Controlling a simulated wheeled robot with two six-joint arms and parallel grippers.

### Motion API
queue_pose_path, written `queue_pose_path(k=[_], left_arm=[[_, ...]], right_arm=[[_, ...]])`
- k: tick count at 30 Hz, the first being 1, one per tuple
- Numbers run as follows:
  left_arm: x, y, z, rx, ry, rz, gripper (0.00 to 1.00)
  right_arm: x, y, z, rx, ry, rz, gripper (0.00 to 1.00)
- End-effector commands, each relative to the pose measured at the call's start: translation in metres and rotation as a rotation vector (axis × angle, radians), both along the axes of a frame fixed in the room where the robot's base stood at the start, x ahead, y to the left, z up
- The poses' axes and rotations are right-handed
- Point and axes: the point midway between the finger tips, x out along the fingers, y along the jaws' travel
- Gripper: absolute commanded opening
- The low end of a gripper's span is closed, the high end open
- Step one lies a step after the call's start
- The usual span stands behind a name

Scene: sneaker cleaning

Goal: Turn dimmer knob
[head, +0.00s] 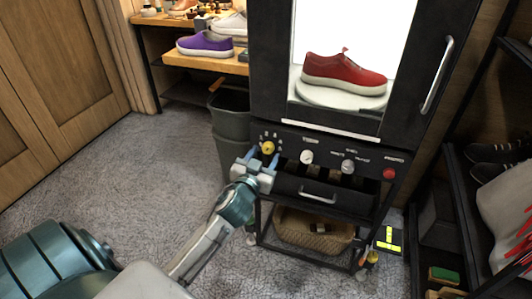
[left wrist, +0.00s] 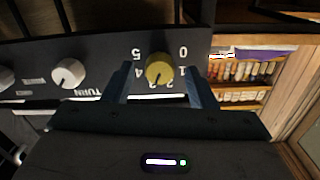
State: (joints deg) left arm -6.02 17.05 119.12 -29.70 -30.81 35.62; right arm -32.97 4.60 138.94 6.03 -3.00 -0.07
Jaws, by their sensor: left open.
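A yellow knob (head: 268,147) with numbered marks around it sits at the left end of the black control panel (head: 327,143). I take it for the dimmer knob, though no such label is legible. My left gripper (head: 263,154) is open, right in front of the panel. In the left wrist view, the yellow knob (left wrist: 159,67) shows between the two fingertips, with a gap on each side. I cannot tell how far the fingertips reach around it. My right gripper is in neither view.
Two white knobs (head: 307,157) (head: 348,166) and a red button (head: 389,173) sit farther right on the panel. Above is a lit cabinet with a red sneaker (head: 344,72). Below is a drawer handle (head: 317,197). A grey bin (head: 228,125) stands to the left.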

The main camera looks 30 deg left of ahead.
Motion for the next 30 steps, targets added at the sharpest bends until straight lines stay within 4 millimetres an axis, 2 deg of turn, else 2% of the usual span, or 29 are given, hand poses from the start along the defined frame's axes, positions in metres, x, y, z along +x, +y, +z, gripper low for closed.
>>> queue_pose_path(k=[6,15,22,30], left_arm=[[0.018,0.004,0.000,0.000,0.000,0.000,0.52],[0.019,0.005,0.000,0.000,0.000,-0.001,0.52],[0.019,0.005,0.000,0.000,0.000,-0.001,0.07],[0.019,0.005,0.000,0.018,0.006,-0.001,0.07]], right_arm=[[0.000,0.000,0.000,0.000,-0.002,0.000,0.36],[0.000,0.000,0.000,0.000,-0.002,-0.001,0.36],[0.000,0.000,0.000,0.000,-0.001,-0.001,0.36],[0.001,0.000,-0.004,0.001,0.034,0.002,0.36]])
